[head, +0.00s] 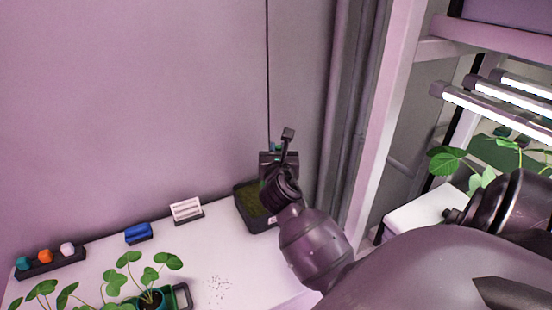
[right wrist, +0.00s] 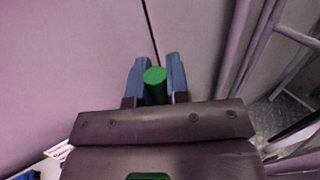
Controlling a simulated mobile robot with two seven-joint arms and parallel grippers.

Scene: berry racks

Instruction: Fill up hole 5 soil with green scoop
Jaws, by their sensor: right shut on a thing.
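My right gripper (head: 276,148) is raised over the dark soil box (head: 270,225) at the back right of the white table. In the right wrist view my right gripper (right wrist: 155,80) has its blue fingers shut on a green round handle, that of the green scoop (right wrist: 155,76). The scoop's bowl is hidden, so I cannot tell whether it holds soil. A green planter (head: 181,294) with leafy seedlings stands at the table's front, cut off by the lower picture edge. Hole 5 cannot be made out. My left gripper is not in view.
Dark specks (head: 218,290) lie on the table (head: 205,250) right of the planter. A rack of coloured knobs (head: 45,257), a blue block (head: 138,233) and a white label card (head: 186,210) stand along the wall. A lit shelf frame (head: 385,110) rises at right.

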